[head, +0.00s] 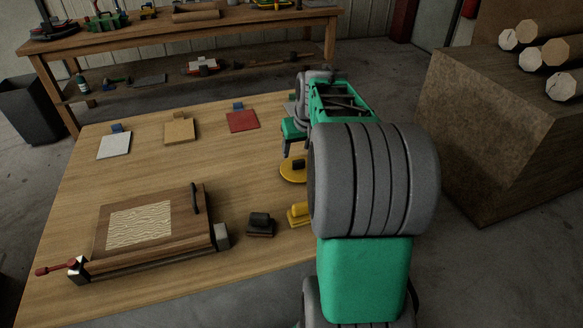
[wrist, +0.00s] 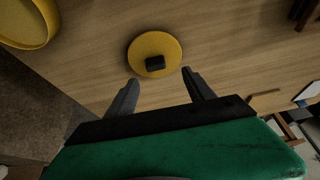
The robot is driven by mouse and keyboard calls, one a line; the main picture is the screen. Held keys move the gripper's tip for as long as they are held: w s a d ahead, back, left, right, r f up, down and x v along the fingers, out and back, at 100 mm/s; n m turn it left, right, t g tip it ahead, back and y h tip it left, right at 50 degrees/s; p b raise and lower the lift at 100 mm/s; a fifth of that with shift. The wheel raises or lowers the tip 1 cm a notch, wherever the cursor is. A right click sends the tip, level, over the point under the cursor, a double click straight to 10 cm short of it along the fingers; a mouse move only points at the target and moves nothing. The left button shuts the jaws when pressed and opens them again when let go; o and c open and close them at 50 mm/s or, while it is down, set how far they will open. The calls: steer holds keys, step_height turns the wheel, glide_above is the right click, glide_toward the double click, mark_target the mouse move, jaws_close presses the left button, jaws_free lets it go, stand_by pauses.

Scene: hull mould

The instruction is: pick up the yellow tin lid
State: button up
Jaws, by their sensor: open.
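The yellow tin lid (head: 288,175) is a flat round disc with a small black knob. It lies on the wooden table, partly hidden behind my arm in the head view. In the wrist view the lid (wrist: 143,44) is near the top centre, with its knob (wrist: 155,63) facing the camera. My gripper (wrist: 160,77) is open and empty. Its two dark fingers point towards the lid, with the tips just short of its near edge in the picture. In the head view my gripper (head: 294,145) shows only partly, above the lid; its height over the table is unclear.
A round yellow rimmed container (wrist: 28,24) shows at the wrist view's top left. A yellow block-like tool (head: 299,215) and a dark block (head: 260,225) lie nearer in the head view. White, tan and red squares lie farther back.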

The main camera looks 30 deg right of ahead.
mark_target(299, 161)
steer(key=x, duration=0.7)
steer(key=shift+s+d, duration=0.2)
steer(key=shift+d, duration=0.2)
jaws_close()
